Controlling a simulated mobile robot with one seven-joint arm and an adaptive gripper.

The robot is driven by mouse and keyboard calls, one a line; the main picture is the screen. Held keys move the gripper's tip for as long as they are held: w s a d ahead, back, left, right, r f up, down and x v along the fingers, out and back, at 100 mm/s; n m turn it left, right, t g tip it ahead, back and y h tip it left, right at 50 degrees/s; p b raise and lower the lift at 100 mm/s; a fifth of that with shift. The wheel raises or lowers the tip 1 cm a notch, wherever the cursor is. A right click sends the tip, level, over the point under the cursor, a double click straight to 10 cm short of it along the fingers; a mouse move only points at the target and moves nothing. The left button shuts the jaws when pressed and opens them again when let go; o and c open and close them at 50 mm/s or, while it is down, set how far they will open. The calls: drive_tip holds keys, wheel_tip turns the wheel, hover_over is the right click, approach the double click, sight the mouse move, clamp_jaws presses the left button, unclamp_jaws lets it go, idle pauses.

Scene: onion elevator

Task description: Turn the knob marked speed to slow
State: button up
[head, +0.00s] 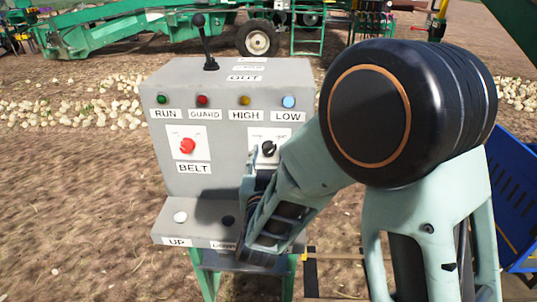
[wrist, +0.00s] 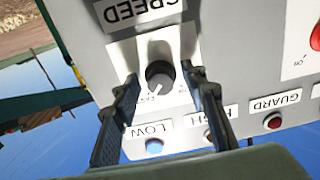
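The speed knob (wrist: 159,76) is a small dark round knob with a pale pointer line, on a white plate under the SPEED label (wrist: 137,10), which appears upside down in the wrist view. Its pointer faces the picture's lower side, near small print that I cannot read with certainty. In the head view the knob (head: 268,149) shows just beyond my gripper (head: 259,172), on the right of the panel's front. My gripper (wrist: 161,74) is open, with one finger on each side of the knob. I see no clear contact.
The grey control box (head: 228,175) also carries a red BELT knob (head: 187,146), a black lever (head: 204,42) on top, several lamps, and a white UP button (head: 180,217). A blue container (head: 515,200) stands at the right. Onions and green machinery lie behind.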

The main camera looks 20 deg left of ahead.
clamp_jaws()
drive_tip(key=shift+n, duration=0.4)
drive_tip(key=n+b, duration=0.1)
drive_tip(key=n, duration=0.1)
drive_tip(key=shift+f+n+b, duration=0.1)
drive_tip(key=shift+n+b, duration=0.2)
drive_tip(key=shift+n, duration=0.1)
drive_tip(key=n, duration=0.7)
drive_tip(key=n+p, duration=0.1)
drive_tip(key=n, duration=0.2)
drive_tip(key=shift+d+r+n, duration=0.1)
drive_tip(key=shift+r+n, duration=0.15)
drive_tip(key=shift+n, duration=0.15)
drive_tip(key=shift+n+p, duration=0.9)
drive_tip(key=shift+n, duration=0.9)
